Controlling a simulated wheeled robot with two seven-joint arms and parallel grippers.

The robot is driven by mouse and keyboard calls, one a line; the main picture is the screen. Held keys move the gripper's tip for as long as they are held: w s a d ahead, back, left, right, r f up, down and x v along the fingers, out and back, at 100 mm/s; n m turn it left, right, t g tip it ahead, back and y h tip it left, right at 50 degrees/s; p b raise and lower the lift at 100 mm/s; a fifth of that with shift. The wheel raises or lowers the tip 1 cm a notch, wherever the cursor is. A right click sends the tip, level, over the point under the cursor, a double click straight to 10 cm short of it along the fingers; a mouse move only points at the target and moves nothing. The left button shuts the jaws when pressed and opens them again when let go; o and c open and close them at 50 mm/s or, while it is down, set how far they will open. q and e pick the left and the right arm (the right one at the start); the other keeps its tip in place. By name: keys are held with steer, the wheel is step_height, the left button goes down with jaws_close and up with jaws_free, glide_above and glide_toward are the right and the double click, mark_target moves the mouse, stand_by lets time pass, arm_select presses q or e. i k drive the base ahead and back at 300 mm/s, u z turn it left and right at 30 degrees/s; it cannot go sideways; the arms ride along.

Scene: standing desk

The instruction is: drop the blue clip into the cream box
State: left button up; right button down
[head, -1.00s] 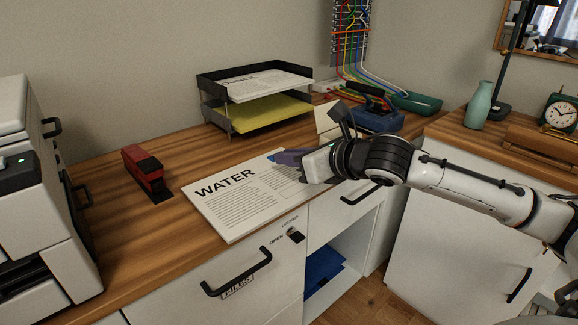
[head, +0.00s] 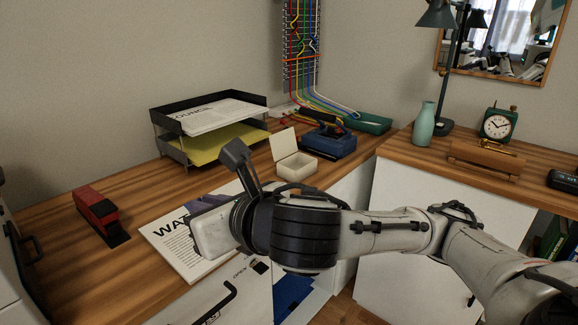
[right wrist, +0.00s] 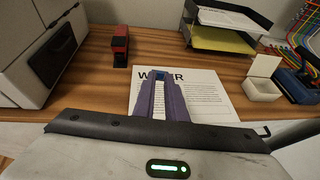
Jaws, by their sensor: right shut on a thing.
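The blue clip (right wrist: 160,75) shows as a small blue piece between the fingertips of my right gripper (right wrist: 160,81) in the right wrist view. The purple fingers are shut on it, above the printed page. In the head view the right gripper (head: 203,203) is over the page, and its own body hides the clip. The cream box (head: 297,168) stands on the desk with its lid open, to the right of and beyond the gripper. It also shows at the right in the right wrist view (right wrist: 262,88). My left gripper is in neither view.
The WATER page (head: 170,255) lies under the gripper. A red stapler (head: 98,214) is at left, and a black paper tray (head: 182,150) stands behind. A blue hole punch (head: 330,143) is close behind the cream box. Bare wood lies between stapler and tray.

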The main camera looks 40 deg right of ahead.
mark_target(300, 172)
steer(key=z, duration=1.3)
